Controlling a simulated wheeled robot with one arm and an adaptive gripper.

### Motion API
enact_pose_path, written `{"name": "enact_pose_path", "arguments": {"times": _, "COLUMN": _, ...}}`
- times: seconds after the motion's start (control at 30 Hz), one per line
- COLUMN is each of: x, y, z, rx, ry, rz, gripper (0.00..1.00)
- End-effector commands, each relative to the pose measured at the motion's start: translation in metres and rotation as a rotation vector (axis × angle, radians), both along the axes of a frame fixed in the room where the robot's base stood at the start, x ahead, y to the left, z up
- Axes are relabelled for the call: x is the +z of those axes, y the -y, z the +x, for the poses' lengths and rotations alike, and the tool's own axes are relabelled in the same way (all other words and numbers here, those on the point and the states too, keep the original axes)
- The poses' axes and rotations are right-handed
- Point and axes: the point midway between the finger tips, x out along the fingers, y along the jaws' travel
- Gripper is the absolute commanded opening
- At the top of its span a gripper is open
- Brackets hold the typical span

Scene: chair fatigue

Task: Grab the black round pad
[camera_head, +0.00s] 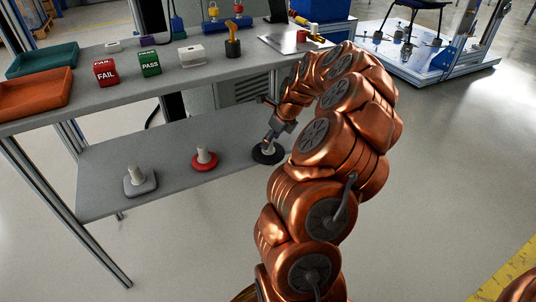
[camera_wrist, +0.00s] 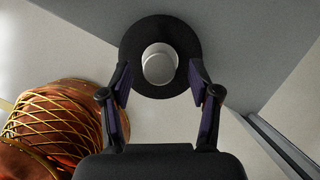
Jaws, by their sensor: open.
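The black round pad (camera_head: 268,157) lies near the right end of the lower grey shelf, with a pale upright knob on top. In the wrist view the black round pad (camera_wrist: 140,80) shows as a dark disc around its light knob (camera_wrist: 160,66). My gripper (camera_wrist: 160,80) is open, with one finger on each side of the knob over the pad's near part. I cannot tell whether the fingers touch it. In the head view my gripper (camera_head: 269,143) is just above the pad, partly hidden by my wrist.
A red round pad (camera_head: 204,160) and a grey square pad (camera_head: 140,183), each with a knob, stand left on the lower shelf (camera_head: 172,180). The upper bench (camera_head: 120,88) above holds trays, a red FAIL block (camera_head: 106,73) and a green PASS block (camera_head: 149,64).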

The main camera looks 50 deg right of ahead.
Motion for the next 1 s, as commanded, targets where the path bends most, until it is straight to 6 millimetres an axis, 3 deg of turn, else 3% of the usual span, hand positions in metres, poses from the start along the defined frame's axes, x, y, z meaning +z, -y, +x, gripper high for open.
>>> {"name": "enact_pose_path", "arguments": {"times": 0.03, "x": -0.013, "y": -0.002, "z": 0.003, "rx": 0.003, "ry": -0.001, "rz": 0.001, "gripper": 0.62}}
{"name": "enact_pose_path", "arguments": {"times": 0.17, "x": -0.025, "y": -0.003, "z": 0.008, "rx": 0.002, "ry": -0.001, "rz": 0.001, "gripper": 0.62}}
{"name": "enact_pose_path", "arguments": {"times": 0.43, "x": -0.027, "y": -0.003, "z": 0.010, "rx": 0.001, "ry": 0.000, "rz": 0.000, "gripper": 0.62}}
{"name": "enact_pose_path", "arguments": {"times": 1.0, "x": -0.027, "y": -0.003, "z": 0.010, "rx": 0.001, "ry": 0.000, "rz": 0.000, "gripper": 0.04}}
